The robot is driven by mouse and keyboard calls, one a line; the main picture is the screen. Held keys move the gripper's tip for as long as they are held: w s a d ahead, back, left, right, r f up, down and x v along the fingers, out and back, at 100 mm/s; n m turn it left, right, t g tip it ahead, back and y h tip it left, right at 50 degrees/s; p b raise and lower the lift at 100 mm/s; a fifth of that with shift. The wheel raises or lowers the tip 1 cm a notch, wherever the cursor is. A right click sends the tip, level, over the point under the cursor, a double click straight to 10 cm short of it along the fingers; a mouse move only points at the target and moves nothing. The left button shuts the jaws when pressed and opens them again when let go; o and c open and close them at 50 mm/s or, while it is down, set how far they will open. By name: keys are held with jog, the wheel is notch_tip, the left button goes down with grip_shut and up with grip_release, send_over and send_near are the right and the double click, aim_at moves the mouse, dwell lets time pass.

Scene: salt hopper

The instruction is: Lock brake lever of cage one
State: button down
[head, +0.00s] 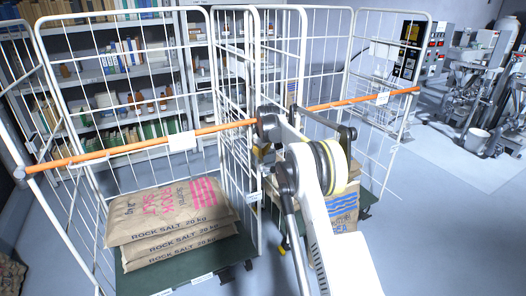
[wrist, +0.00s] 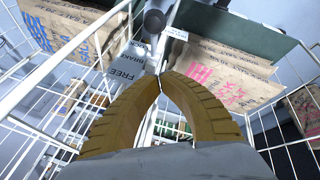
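I cannot tell whether the tips touch the plate. In the head view a small yellow and black part (head: 283,247) shows low between the cages, its nature unclear. The left cage (head: 153,268) and right cage (head: 366,202) stand side by side; my arm hides much between them.
Rock salt sacks (head: 172,222) lie stacked on the left cage's green base. Orange straps (head: 105,152) cross both cage fronts. Shelves (head: 120,75) stand behind and machinery (head: 482,90) at the far right. Open floor (head: 450,240) lies at the right.

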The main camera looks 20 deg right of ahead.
aim_at(267, 169)
jog(key=shift+s+d+f+b, duration=0.3)
jog(key=shift+s+d+f, duration=0.3)
jog(key=shift+f, duration=0.15)
jog(key=shift+s+d+f+b, duration=0.25)
jog(key=shift+s+d+f, duration=0.25)
jog(key=shift+f, duration=0.25)
jog(key=shift+s, duration=0.1)
jog(key=shift+f, duration=0.1)
jog(key=shift+s+f+t+b, duration=0.2)
jog(key=shift+s+t+b, duration=0.1)
jog(key=shift+b, duration=0.15)
